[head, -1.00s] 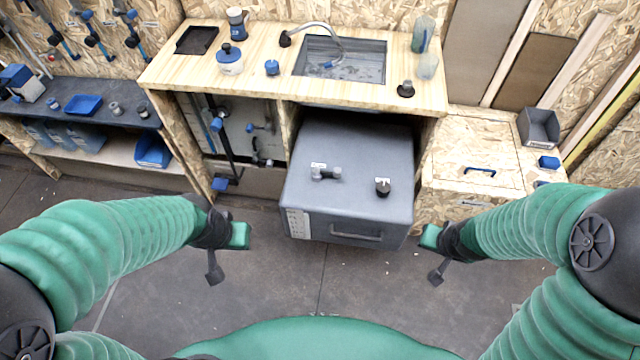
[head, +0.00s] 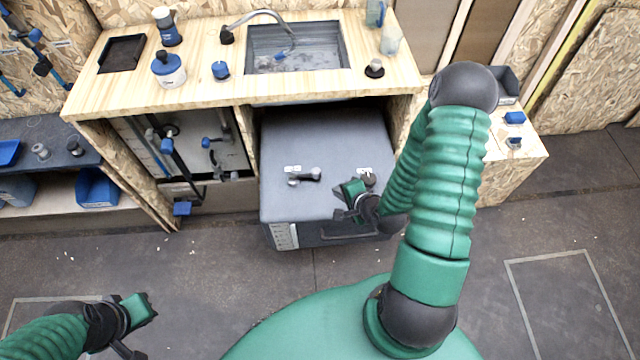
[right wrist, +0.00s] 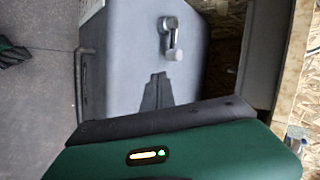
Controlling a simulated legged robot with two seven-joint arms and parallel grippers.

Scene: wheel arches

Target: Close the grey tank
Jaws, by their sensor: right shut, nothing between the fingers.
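The grey tank (head: 320,140) sticks out from under the wooden counter, with its front towards me. On its top are a grey lever on a small valve (head: 303,176) and a dark knob (head: 367,179), which is partly hidden by my right gripper. My right gripper (head: 345,207) is shut and empty at the tank's front right, near the knob and front edge. I cannot tell whether it touches the tank. The right wrist view shows the tank (right wrist: 125,60) and the lever (right wrist: 171,38). My left gripper (head: 146,308) is low at the left, away from the tank; its jaws are unclear.
The counter (head: 210,95) holds a sink (head: 295,48) with a tap, bottles and a black tray (head: 122,54). A low wooden box (head: 520,160) stands right of the tank, partly behind my right arm. A shelf with blue bins is at the left. The floor in front is clear.

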